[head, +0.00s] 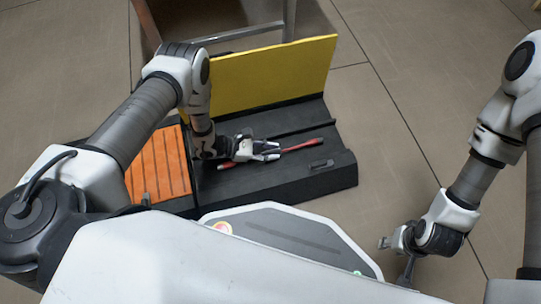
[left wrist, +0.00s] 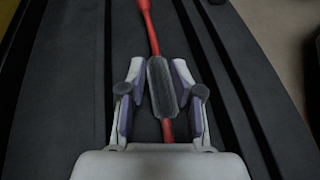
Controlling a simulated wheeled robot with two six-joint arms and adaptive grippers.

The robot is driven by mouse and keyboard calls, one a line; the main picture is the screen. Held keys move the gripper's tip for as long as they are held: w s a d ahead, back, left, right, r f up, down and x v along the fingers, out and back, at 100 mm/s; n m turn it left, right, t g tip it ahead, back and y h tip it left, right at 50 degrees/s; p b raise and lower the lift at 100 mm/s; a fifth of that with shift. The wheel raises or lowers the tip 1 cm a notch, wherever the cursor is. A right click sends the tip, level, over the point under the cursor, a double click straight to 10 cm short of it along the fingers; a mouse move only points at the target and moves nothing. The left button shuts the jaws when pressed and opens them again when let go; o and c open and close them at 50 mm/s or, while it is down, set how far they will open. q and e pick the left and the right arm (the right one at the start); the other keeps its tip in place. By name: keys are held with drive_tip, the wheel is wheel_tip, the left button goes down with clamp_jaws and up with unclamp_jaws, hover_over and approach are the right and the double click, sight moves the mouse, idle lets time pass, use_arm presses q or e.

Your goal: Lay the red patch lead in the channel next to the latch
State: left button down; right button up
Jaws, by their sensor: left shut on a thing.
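The red patch lead (head: 303,145) lies slantwise over the black case (head: 338,180), and one red end points to the right in the head view. My left gripper (head: 268,152) is shut on the lead's dark grey sleeve, which shows between the fingers in the left wrist view (left wrist: 161,86). Dark grooves (left wrist: 205,62) run to the right of the lead there, and the lead is not in them. A small dark latch-like piece (head: 321,165) is at the case's near right edge. My right gripper (head: 400,250) is over the floor, apart from the case; its fingers are unclear.
A yellow panel (head: 265,75) stands upright along the case's back. An orange slatted panel (head: 158,165) lies at its left. A grey metal frame (head: 290,20) stands behind. Tiled floor (head: 400,110) is open on the right.

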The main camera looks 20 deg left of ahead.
use_arm(q)
drive_tip(key=shift+f, duration=0.65)
drive_tip(key=shift+r, duration=0.2)
drive_tip(key=shift+f, duration=0.15)
drive_tip(key=c, duration=0.8)
unclamp_jaws()
use_arm(e)
drive_tip(key=shift+f, duration=0.4)
use_arm(q)
drive_tip(key=shift+a+r+p, duration=0.15)
drive_tip(key=shift+r+p, duration=0.15)
drive_tip(key=p+v, duration=0.4)
drive_tip(key=v, duration=0.7)
drive_tip(key=shift+s+a, duration=0.25)
use_arm(e)
wheel_tip(320, 180, up, 5)
drive_tip(key=shift+s+f, duration=0.1)
drive_tip(key=shift+s, duration=0.05)
